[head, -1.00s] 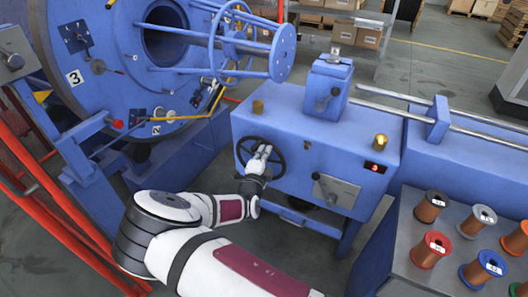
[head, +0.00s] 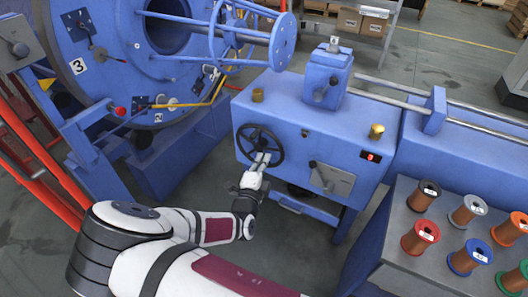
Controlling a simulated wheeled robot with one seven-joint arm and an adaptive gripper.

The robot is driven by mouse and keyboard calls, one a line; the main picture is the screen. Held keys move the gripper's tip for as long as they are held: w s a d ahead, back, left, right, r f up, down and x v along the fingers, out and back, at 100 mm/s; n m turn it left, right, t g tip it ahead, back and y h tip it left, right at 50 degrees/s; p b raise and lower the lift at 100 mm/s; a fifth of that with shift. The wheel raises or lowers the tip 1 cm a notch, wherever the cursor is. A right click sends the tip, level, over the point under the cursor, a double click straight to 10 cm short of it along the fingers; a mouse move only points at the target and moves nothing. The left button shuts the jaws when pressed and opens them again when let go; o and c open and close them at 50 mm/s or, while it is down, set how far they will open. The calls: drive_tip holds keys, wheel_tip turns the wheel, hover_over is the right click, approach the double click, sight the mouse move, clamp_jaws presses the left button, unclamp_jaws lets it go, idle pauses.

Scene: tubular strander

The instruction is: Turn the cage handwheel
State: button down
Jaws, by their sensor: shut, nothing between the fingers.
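The cage handwheel (head: 276,151) is a dark, spoked ring on the front face of the blue machine housing (head: 310,138). My gripper (head: 263,156) is in front of it, with the fingertips overlapping the wheel's lower middle in the picture. The fingers are shut with nothing between them. Whether the fingertips touch the wheel cannot be told. The upper rim and part of the spokes show; the gripper hides part of the lower wheel.
A lever on a grey plate (head: 340,182) and a red-lit switch (head: 370,156) sit right of the wheel. The blue cage (head: 284,42) stands behind. A grey table (head: 402,228) with several wire spools is at the right, red railings (head: 40,155) at the left.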

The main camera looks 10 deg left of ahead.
wheel_tip(320, 180, down, 7)
drive_tip(key=m+t+b, duration=0.1)
drive_tip(key=m+b, duration=0.5)
drive_tip(key=b, duration=0.8)
drive_tip(key=w+a+r+b, duration=0.2)
drive_tip(key=w, duration=0.9)
drive_tip(key=shift+a+r+h+b, duration=0.15)
drive_tip(key=shift+r+h+b, duration=0.15)
drive_tip(key=shift+b, duration=0.1)
